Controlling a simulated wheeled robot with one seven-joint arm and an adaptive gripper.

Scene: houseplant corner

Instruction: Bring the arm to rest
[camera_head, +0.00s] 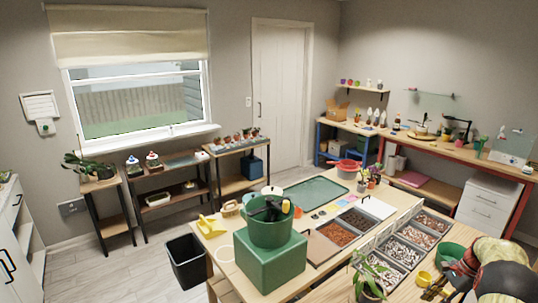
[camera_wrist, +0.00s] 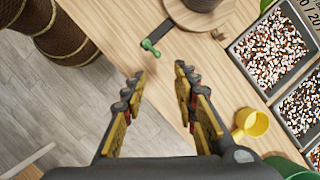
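My gripper (camera_wrist: 157,80) is open in the wrist view, with its dark, yellow-padded fingers apart and nothing between them. It points at the wooden table (camera_wrist: 120,40) near its edge, with floor showing at left. The yellow cup also shows right of the fingers in the wrist view (camera_wrist: 252,122). I cannot tell the exact height above the table.
Trays of potting mix (camera_head: 400,252) lie along the table, and a green pot (camera_head: 452,252) stands close to my gripper. A green box (camera_head: 270,262) bears a green bucket (camera_head: 270,230). In the wrist view, a round wooden board (camera_wrist: 190,15) and a brown ribbed thing (camera_wrist: 60,35) are nearby.

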